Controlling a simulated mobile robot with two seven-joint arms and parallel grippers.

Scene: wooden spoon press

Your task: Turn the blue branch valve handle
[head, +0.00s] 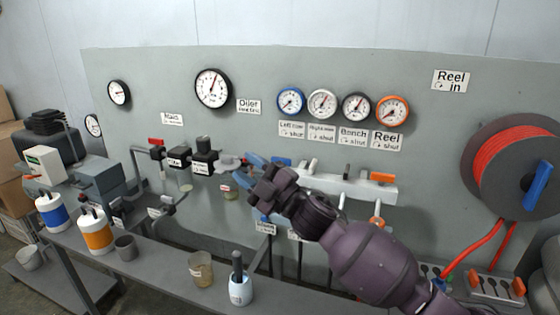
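A manifold block (345,184) on the grey panel carries a row of small valve handles. The blue handle (282,161) is at its left end, under the blue-rimmed gauge (290,100) and the "Left row" label. My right gripper (259,181) is in front of the panel, just left of and below the blue handle, and hides the manifold's left end. Its fingers point towards the panel. I see no contact with the handle, and the finger gap is not clear. My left gripper is not in view.
White (312,165), dark (347,168) and orange (382,177) handles stand along the manifold. A hose reel (518,165) with red hose hangs at the right. Bottles, cups and a brush pot (240,290) stand on the bench below. Black filter units (203,158) sit left of my gripper.

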